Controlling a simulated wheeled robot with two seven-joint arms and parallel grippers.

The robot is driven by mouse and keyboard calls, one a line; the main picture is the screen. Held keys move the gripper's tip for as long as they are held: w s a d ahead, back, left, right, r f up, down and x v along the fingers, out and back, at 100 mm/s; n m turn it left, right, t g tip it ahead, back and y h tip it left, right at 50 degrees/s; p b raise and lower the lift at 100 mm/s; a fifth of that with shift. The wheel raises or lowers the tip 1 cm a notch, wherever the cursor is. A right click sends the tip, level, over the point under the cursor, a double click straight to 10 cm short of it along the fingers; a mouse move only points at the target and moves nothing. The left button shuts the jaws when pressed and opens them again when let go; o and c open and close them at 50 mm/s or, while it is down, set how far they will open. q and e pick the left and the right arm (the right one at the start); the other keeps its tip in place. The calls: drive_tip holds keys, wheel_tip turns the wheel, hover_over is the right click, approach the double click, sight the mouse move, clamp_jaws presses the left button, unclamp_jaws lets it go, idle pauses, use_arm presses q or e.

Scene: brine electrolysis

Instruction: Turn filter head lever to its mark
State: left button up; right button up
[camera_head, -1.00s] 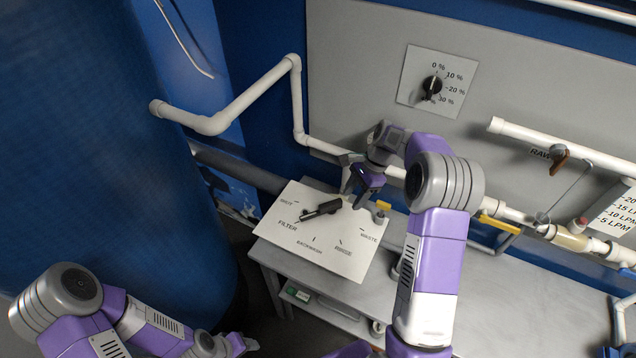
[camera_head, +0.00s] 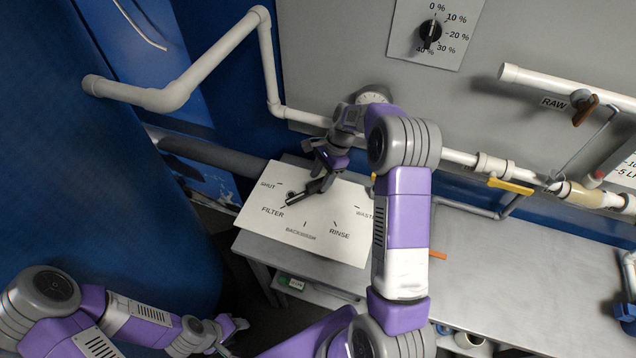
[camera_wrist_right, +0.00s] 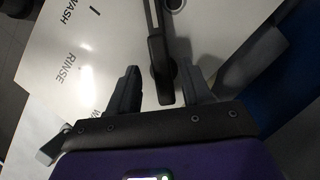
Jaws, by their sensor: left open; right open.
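The filter head lever (camera_head: 312,190) is a black bar on a white plate (camera_head: 344,241) printed with SHUT, FILTER, BACKWASH, RINSE and WASTE marks. In the head view its left end lies near the FILTER mark; the exact alignment is hard to tell. My right gripper (camera_head: 325,170) is over the lever's right end. In the right wrist view the lever's handle (camera_wrist_right: 161,66) lies between the two spread fingers of the gripper (camera_wrist_right: 160,78), with a gap on both sides. My left gripper (camera_head: 230,331) is open and empty at the lower left, away from the plate.
A grey bench (camera_head: 500,260) extends right of the plate, mostly clear. White pipes with a yellow-handled valve (camera_head: 510,186) run along the wall behind. A percent dial (camera_head: 430,32) is above. A large blue tank (camera_head: 90,200) stands at the left.

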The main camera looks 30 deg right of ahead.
drive_tip(key=shift+x, duration=1.35)
drive_tip(key=shift+w, duration=0.1)
clamp_jaws()
